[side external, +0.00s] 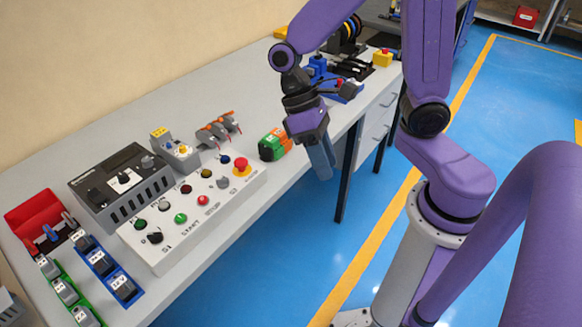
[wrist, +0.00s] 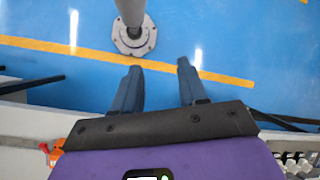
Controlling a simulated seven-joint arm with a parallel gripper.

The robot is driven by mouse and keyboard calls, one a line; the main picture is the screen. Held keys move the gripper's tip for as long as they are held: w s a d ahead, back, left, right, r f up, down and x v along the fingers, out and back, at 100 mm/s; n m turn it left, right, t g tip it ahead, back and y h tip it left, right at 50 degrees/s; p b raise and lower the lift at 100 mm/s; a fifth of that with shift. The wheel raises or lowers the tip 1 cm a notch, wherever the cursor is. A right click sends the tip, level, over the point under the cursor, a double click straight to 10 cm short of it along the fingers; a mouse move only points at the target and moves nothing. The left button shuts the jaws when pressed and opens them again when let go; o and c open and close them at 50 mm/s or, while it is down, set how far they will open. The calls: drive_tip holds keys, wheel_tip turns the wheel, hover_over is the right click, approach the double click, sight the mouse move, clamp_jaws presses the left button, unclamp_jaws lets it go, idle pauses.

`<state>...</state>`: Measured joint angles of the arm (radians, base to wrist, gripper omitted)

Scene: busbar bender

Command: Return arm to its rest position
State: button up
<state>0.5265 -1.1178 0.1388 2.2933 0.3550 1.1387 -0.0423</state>
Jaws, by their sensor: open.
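My gripper (side external: 322,160) hangs at the front edge of the workbench, pointing down, with its fingers out over the blue floor. The wrist view shows my gripper (wrist: 157,80) with its two blue-grey fingers spread apart and nothing between them. Below the fingers are the floor and the round foot of my own base. The busbar bender is not clearly identifiable in either view.
A white control panel (side external: 150,251) with coloured buttons and a red emergency knob (side external: 241,166) lies left of my gripper. An orange-green device (side external: 275,145) stands close beside it. Blue machinery (side external: 318,70) stands behind. The floor (side external: 270,270) in front of the bench is clear.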

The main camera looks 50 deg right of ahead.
drive_tip(key=s+d+r+n+t, duration=0.2)
drive_tip(key=s+d+n+t, duration=0.1)
drive_tip(key=s+n+t, duration=0.3)
drive_tip(key=shift+s+d+r+n, duration=0.35)
drive_tip(key=shift+s+n, duration=0.3)
drive_tip(key=shift+n, duration=0.25)
idle(0.3)
